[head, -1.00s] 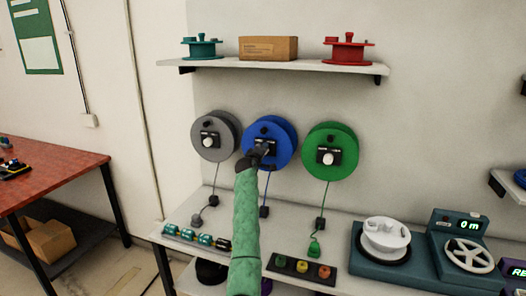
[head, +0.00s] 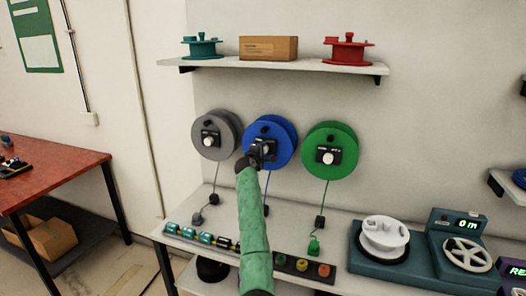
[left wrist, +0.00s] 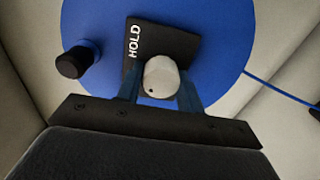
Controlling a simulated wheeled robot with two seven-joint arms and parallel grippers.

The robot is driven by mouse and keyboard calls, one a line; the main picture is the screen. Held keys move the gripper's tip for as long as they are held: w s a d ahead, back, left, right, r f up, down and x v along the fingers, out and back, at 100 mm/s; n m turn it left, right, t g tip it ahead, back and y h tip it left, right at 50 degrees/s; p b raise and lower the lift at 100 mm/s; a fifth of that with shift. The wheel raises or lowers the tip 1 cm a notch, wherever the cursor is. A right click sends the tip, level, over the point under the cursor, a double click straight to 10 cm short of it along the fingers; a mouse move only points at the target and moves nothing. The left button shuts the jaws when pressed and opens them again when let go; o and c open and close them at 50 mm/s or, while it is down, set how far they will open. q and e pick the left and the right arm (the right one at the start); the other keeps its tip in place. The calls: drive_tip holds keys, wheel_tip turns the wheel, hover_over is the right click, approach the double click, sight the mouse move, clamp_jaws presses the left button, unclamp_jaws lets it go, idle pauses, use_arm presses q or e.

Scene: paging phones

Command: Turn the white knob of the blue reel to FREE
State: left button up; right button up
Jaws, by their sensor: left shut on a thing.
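The blue reel (head: 283,132) hangs on the wall between a grey reel (head: 228,140) and a green reel (head: 330,133). It also fills much of the left wrist view (left wrist: 218,40). My left gripper (head: 262,152) is at its black plate and hides most of it in the head view. In the left wrist view the two fingers (left wrist: 160,92) stand on either side of the white knob (left wrist: 161,75) and are shut on it. The word HOLD (left wrist: 134,41) shows on the plate (left wrist: 170,42); no FREE label is visible. My right gripper is not in view.
A dark crank handle (left wrist: 74,62) sticks out of the blue reel beside the plate. A shelf (head: 290,65) with spools and a box is above. The bench below holds green cylinders (head: 205,238), a button strip (head: 303,266) and a white spool (head: 384,231).

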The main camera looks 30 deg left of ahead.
use_arm(q)
drive_tip(key=shift+f, duration=0.15)
drive_tip(key=o, duration=1)
drive_tip(key=shift+a, duration=0.1)
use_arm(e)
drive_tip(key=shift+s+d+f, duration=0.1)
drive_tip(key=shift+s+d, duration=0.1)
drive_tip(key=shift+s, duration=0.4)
use_arm(q)
drive_tip(key=shift+b+v, duration=1.55)
drive_tip(key=shift+v, duration=2.35)
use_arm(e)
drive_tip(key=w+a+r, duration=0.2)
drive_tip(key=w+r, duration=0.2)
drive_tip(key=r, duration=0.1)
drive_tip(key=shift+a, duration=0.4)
